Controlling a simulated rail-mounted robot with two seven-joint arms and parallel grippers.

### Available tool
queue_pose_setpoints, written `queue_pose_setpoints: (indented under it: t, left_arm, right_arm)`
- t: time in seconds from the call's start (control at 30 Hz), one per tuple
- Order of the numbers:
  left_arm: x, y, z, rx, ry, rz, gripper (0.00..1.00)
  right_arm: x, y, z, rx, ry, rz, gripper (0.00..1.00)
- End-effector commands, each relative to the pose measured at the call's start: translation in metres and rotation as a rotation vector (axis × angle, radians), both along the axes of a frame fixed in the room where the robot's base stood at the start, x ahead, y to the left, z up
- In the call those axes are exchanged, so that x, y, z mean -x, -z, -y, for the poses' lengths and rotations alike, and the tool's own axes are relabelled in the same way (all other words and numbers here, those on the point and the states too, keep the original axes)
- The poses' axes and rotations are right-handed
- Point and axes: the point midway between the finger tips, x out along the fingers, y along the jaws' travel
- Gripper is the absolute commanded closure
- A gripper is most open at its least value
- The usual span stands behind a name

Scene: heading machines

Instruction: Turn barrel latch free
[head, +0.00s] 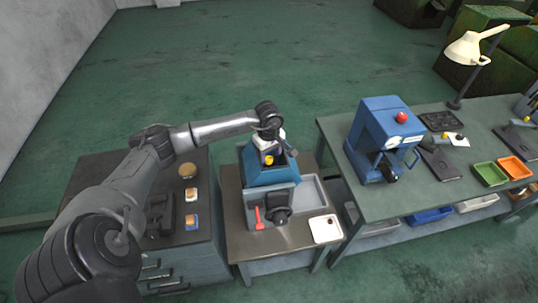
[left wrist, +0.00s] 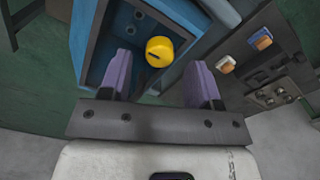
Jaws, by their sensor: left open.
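The heading machine (head: 268,180) is a blue and grey unit on the middle bench. A round yellow knob (left wrist: 160,51) with a dark slot, perhaps the barrel latch, sits on its blue-framed panel. The knob also shows as a small yellow spot in the head view (head: 269,160). My left gripper (left wrist: 159,66) is open, with its two purple fingers apart and pointing at the panel. The knob appears between and just beyond the fingertips; I cannot tell whether they touch it. In the head view my left gripper (head: 264,144) is over the machine's top. My right gripper is out of view.
A red-handled tool (head: 257,217) and a dark round part (head: 276,207) are at the machine's front. A white tray (head: 325,229) lies right of them. A second blue machine (head: 383,135) stands on the right bench. A left cabinet (head: 200,255) carries small blocks.

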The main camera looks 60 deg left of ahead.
Motion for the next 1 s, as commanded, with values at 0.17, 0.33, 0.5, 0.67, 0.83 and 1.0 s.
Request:
queue_pose_setpoints:
  t: [0.17,0.33,0.5,0.67,0.83,1.0]
  left_arm:
    - [0.000,0.016,0.000,0.002,0.000,0.000,0.43]
    - [0.000,0.023,0.000,0.001,0.000,0.000,0.43]
    - [0.000,0.024,0.000,0.000,0.000,0.000,0.43]
    - [0.000,0.024,0.000,0.000,0.000,0.000,0.46]
    - [0.000,0.024,0.000,0.000,0.001,0.000,0.62]
    - [0.000,0.024,0.000,0.000,0.001,0.000,0.78]
  right_arm:
    - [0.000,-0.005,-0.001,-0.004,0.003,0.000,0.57]
    - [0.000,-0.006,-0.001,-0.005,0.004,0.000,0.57]
    - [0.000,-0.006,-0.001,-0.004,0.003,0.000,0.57]
    - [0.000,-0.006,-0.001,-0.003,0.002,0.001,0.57]
    - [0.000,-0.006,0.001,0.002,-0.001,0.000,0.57]
    - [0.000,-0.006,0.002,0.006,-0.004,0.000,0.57]
